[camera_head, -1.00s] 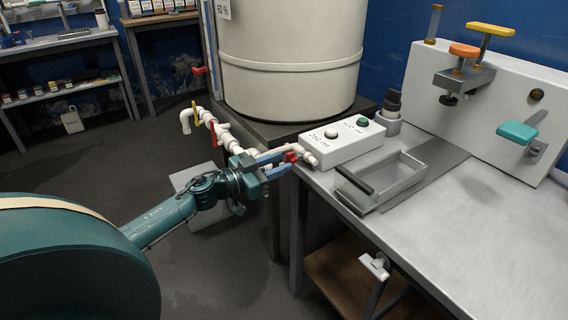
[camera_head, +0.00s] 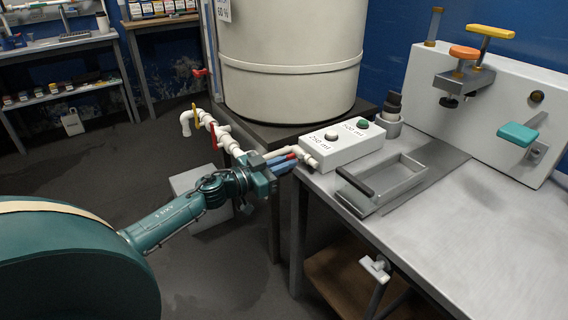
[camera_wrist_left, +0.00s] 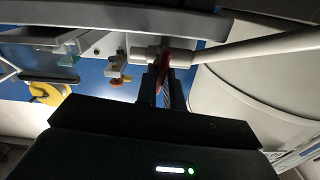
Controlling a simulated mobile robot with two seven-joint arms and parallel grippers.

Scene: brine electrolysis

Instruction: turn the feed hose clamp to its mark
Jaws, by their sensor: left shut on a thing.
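The feed hose clamp appears to be the small red piece (camera_head: 291,156) on the white pipe end (camera_head: 308,157) beside the dosing box. My left gripper (camera_head: 285,163) is shut on this red piece, with its blue fingers close together. The left wrist view also shows the red piece (camera_wrist_left: 163,68) between the two fingers (camera_wrist_left: 163,92), in front of a pale pipe. The fingers hide part of the clamp, and I cannot make out its mark. My right gripper is not in view.
The white box (camera_head: 341,146) with a white and a green button stands just right of the clamp. A large cream tank (camera_head: 290,75) rises behind. White pipes with a yellow valve handle (camera_head: 195,112) and red valve handles lie behind the gripper. A metal tray (camera_head: 405,180) sits on the bench.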

